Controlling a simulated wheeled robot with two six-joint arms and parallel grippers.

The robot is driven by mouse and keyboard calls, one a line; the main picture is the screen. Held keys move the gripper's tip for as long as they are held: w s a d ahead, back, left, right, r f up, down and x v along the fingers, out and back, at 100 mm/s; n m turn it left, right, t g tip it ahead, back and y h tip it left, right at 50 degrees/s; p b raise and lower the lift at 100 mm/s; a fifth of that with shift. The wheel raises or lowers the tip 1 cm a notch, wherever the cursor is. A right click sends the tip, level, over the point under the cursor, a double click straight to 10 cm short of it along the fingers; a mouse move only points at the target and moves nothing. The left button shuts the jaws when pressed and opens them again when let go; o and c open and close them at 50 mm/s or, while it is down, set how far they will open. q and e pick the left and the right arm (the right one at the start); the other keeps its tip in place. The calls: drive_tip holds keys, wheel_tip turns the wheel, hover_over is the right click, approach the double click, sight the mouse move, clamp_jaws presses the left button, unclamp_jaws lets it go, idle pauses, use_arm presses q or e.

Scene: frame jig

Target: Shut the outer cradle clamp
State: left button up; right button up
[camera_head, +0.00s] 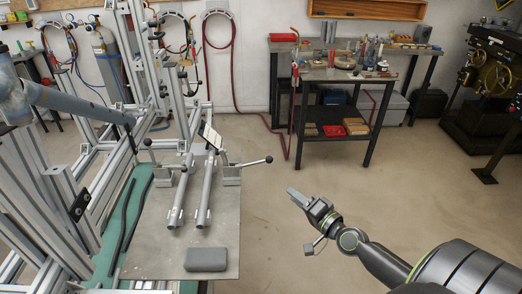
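Two grey tubes, the left one (181,195) and the right one (209,190), lie side by side on a metal plate (225,225). A clamp with a black-knobbed lever (250,163) stands at the far end of the right tube; its lever sticks out to the right. Another clamp (161,172) with a black-knobbed handle (148,142) stands by the left tube. I cannot tell whether either clamp is shut. My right gripper (299,198) is over the floor right of the plate, apart from the clamps, its finger opening not clear. My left gripper is out of view.
A grey block (206,259) lies at the plate's near edge. Aluminium profile uprights (140,60) and a blue-grey tube (75,103) crowd the left. A workbench (345,75) stands at the back. The floor right of the plate is clear.

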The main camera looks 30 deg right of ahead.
wheel_tip(320, 180, up, 3)
drive_tip(key=p, duration=0.2)
approach(256, 162)
drive_tip(key=w, duration=1.1)
drive_tip(key=shift+w+f+t+y, duration=0.3)
drive_tip(key=shift+w+f, duration=0.05)
drive_tip(key=shift+f, duration=0.05)
clamp_jaws()
